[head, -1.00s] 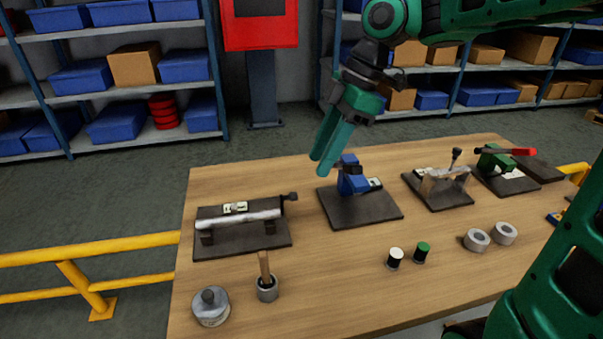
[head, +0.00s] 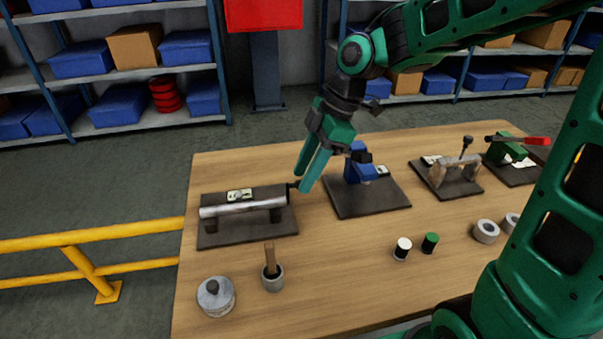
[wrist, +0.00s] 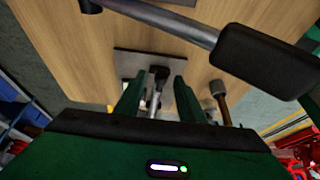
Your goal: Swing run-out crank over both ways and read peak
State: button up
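The run-out rig stands at the table's left: a silver shaft (head: 241,207) on two dark supports over a dark plate (head: 221,236), with a pale dial gauge (head: 239,195) behind the shaft. A dark crank (head: 291,187) sits at the shaft's right end. My gripper (head: 302,182) points down beside the crank, its tips very near it in the head view. In the wrist view the green fingers (wrist: 157,82) stand apart, with a dark knob (wrist: 160,74) showing between them, apparently beyond the tips. The dial reading is too small to make out.
A blue fixture (head: 358,168) on a dark plate stands just right of my gripper. A cup with a wooden handle (head: 272,277) and a grey jar (head: 216,296) stand in front. In the wrist view, a silver rod with a dark block (wrist: 265,61) crosses close by; its owner is unclear.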

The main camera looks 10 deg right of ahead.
jog(key=shift+a+f, duration=0.15)
jog(key=shift+f, duration=0.25)
jog(key=shift+c, duration=0.3)
grip_shut()
jog(key=shift+a, duration=0.2)
jog(key=shift+w+d+f+m+g+y, duration=0.15)
jog(key=shift+w+f+m+g, duration=0.25)
jog(key=shift+w+g, duration=0.85)
jog(key=shift+w+f+m+g+y, duration=0.1)
jog(key=shift+w+f+m+g, duration=0.45)
jog(key=shift+g, duration=1.35)
jog(key=shift+w+d+f+m+g+y, duration=0.15)
jog(key=shift+w+f+g, duration=0.15)
jog(key=shift+w+g, duration=1)
jog(key=shift+w+f+m+g, duration=0.15)
jog(key=shift+f+g, duration=0.25)
jog(key=shift+g, duration=0.4)
jog(key=shift+s+f+m+g, duration=0.15)
jog(key=shift+f+g, duration=0.2)
jog(key=shift+g, duration=0.4)
jog(key=shift+w+f+g, duration=0.15)
jog(key=shift+g, duration=0.15)
